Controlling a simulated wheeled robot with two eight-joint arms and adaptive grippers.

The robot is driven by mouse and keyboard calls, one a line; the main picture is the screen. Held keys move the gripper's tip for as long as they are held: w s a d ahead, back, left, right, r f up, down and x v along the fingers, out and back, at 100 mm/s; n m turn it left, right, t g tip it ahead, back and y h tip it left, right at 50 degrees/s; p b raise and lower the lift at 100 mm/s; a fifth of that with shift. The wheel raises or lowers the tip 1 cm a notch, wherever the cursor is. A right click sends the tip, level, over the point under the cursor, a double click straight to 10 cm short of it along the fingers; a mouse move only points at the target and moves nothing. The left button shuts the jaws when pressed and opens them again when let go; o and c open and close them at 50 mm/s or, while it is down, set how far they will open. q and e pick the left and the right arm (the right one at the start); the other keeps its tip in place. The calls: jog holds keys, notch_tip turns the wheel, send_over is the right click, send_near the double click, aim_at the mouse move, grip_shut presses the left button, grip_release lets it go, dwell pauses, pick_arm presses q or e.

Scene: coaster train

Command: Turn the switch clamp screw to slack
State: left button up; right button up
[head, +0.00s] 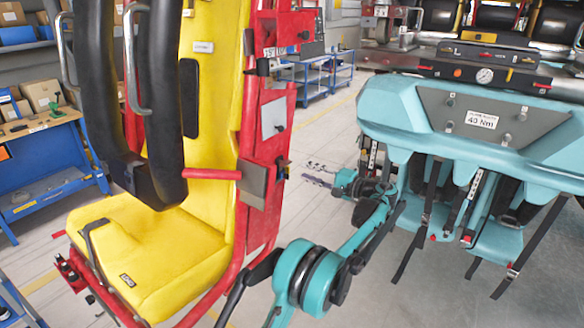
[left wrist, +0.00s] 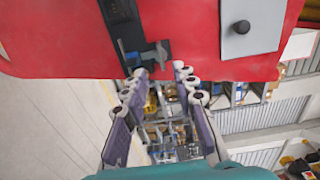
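A black bracket (left wrist: 122,22) is mounted on the edge of the red seat frame (left wrist: 190,50). At its lower end are a small blue block (left wrist: 131,56) and a grey T-shaped piece (left wrist: 156,53), which looks like the clamp screw. My right gripper is not in view.
A grey plate with a black knob (left wrist: 241,28) is beside the bracket. The yellow seat (head: 150,250) has a black padded restraint (head: 165,100). A teal seat row (head: 430,110) with hanging straps stands at right.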

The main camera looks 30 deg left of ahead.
aim_at(284, 163)
pick_arm(q)
jog(key=a+b, duration=0.2)
jog(key=a, duration=0.5)
jog(key=shift+w+a, duration=0.35)
jog(key=shift+a, duration=0.05)
grip_shut()
